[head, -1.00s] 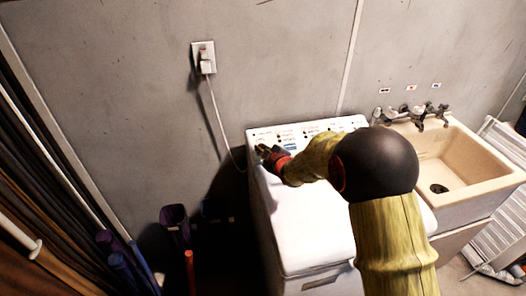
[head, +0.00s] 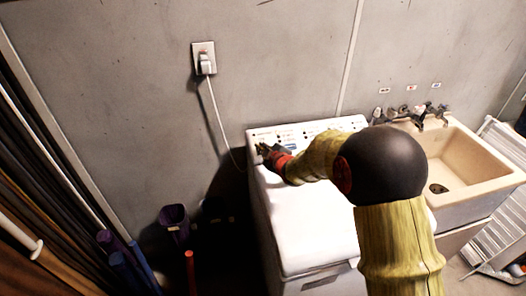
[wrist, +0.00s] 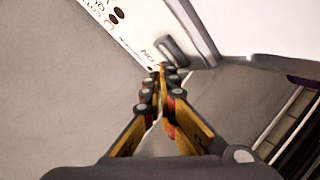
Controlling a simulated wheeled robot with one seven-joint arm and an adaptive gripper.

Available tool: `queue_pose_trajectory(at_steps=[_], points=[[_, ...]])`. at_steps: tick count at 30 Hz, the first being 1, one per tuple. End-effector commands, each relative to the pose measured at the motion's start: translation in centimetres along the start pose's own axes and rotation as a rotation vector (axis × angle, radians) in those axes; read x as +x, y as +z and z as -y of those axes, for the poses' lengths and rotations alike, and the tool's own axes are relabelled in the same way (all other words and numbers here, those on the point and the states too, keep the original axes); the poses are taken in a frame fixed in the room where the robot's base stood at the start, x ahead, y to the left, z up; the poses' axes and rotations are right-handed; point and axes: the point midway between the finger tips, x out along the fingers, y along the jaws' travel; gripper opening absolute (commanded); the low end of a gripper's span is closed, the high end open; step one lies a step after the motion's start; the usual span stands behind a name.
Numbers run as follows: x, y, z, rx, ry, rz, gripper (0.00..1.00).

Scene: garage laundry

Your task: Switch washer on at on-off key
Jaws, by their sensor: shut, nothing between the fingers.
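The white washer (head: 310,225) stands against the wall, with its control panel (head: 318,127) along the back of its top. My gripper (head: 261,149) is at the left end of this panel in the head view. In the wrist view the panel (wrist: 128,30) shows printed marks and dark dots, with lettering that looks like "ON" beside a grey raised key (wrist: 172,49). My gripper (wrist: 163,70) is shut and empty, its fingertips right at the near end of that key. I cannot tell whether they touch it.
A wall socket (head: 204,59) with a plug and hanging cord is behind the washer's left side. A beige sink (head: 462,160) with taps stands to the right. A purple bin (head: 174,222) and several poles are on the floor at left.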

Motion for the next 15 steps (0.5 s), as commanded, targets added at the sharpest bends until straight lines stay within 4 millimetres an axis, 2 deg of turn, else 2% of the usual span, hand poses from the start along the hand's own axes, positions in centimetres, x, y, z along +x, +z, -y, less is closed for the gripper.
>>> queue_pose_trajectory(at_steps=[15], points=[[-3.0, -2.3, -2.3, -0.001, 0.002, -0.001, 0.00]])
